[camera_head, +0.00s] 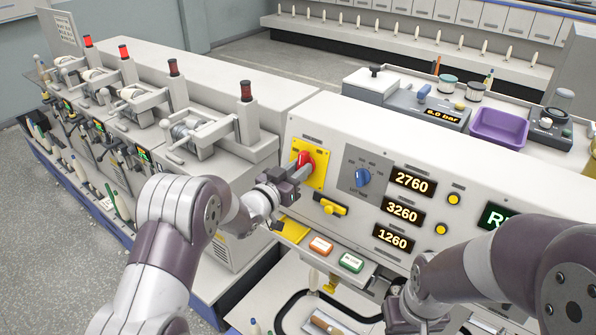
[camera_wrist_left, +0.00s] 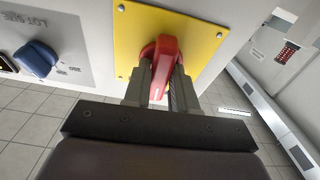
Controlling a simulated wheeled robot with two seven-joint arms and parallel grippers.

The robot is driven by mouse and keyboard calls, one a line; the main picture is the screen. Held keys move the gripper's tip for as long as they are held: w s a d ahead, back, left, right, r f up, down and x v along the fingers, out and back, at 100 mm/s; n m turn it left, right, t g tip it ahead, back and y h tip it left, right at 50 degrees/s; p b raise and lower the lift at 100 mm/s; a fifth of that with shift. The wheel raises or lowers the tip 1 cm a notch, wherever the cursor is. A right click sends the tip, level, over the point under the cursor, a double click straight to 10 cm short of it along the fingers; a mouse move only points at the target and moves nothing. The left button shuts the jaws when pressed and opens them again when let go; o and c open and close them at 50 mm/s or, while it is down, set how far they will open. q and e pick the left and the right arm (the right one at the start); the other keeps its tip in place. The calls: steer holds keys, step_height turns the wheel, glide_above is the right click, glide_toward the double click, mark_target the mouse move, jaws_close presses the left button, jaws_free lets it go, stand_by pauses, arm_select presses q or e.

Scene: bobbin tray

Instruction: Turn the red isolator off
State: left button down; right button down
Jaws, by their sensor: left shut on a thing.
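The red isolator (camera_head: 306,158) is a red rotary handle on a yellow square plate (camera_head: 318,177) on the sloped front of the white machine panel. In the left wrist view the red handle (camera_wrist_left: 161,62) stands between my two fingers, its grip end pointing toward the gripper. My left gripper (camera_head: 301,172) is shut on the red handle, with a finger on each side of it; it also shows in the left wrist view (camera_wrist_left: 160,88). My right gripper (camera_head: 398,312) is at the bottom of the head view, away from the isolator, and its fingers are not clear.
A blue selector knob (camera_head: 363,177) sits right of the isolator, beside lit number displays (camera_head: 403,212). A yellow handle (camera_head: 333,207) is just below the plate. Orange (camera_head: 320,245) and green (camera_head: 351,262) buttons lie lower. Spindle units with red-topped posts (camera_head: 246,92) stand to the left.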

arm_select(q)
steer(key=n+y+b, duration=0.1)
steer(key=n+b, duration=0.1)
steer(key=n, duration=0.2)
steer(key=shift+n, duration=0.4)
steer(key=n+y, duration=0.1)
steer(key=n, duration=0.2)
steer(key=shift+d+t+b, duration=0.1)
steer(key=shift+t+b, duration=0.3)
steer(key=n+y, duration=0.1)
steer(key=n, duration=0.2)
steer(key=shift+r, duration=0.1)
steer(key=n+y, duration=0.1)
steer(key=n, duration=0.3)
steer(key=shift+r+g, duration=0.1)
steer(key=shift+g, duration=0.2)
steer(key=shift+n+g+y+p, duration=0.3)
steer(key=shift+n+g+p, duration=0.15)
steer(key=shift+n, duration=1.85)
steer(key=c, duration=1)
jaws_free()
